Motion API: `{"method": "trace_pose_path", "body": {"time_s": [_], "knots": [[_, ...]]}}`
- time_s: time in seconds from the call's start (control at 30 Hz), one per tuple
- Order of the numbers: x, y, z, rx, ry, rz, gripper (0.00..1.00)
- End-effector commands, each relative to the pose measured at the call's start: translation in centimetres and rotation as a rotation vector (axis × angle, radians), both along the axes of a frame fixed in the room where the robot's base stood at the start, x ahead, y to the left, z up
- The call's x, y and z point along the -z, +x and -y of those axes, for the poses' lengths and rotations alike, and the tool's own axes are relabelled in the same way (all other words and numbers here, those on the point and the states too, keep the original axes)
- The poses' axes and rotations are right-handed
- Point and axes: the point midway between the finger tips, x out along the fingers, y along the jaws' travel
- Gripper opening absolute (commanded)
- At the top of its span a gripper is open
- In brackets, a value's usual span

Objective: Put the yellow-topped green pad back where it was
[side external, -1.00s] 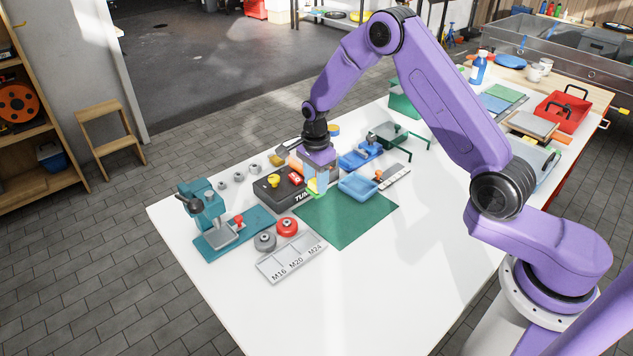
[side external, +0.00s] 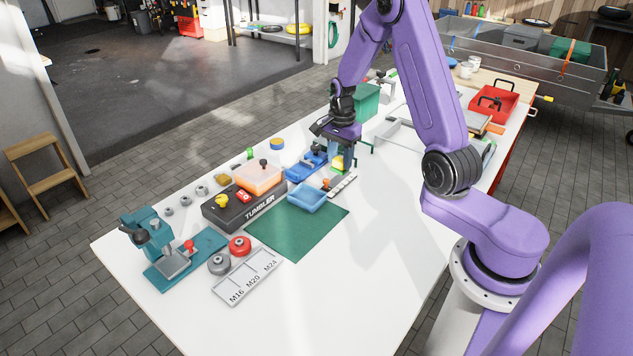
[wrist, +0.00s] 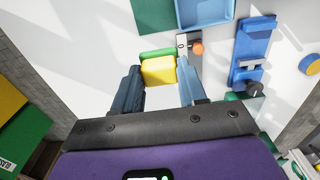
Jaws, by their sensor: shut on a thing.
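The yellow-topped green pad (wrist: 158,70) is between the two fingers of my gripper (wrist: 160,84) in the wrist view, with its yellow face toward the camera and a green strip along its far edge. My gripper is shut on it. In the side external view my gripper (side external: 340,163) points down at the back right of the workbench, and the pad's yellow part (side external: 338,162) shows at its fingertips. I cannot tell whether the pad touches the bench. A grey strip with an orange knob (wrist: 196,48) lies just beyond the pad.
A blue tray (side external: 307,198) and a green mat (side external: 290,240) lie left of my gripper. A green bin (side external: 366,101) is behind. The front right bench is clear.

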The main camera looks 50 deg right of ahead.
Motion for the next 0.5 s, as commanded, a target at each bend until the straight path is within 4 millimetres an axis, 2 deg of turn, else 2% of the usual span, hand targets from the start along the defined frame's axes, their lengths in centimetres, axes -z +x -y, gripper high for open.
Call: {"method": "trace_pose_path", "body": {"time_s": [0.07, 0.17, 0.5], "knots": [[-0.1, -0.3, 0.6, 0.000, 0.000, 0.000, 0.13], [0.3, 0.4, 1.2, -0.002, 0.000, -0.001, 0.13], [2.8, 5.5, 3.1, -0.003, 0.000, -0.001, 0.13]]}}
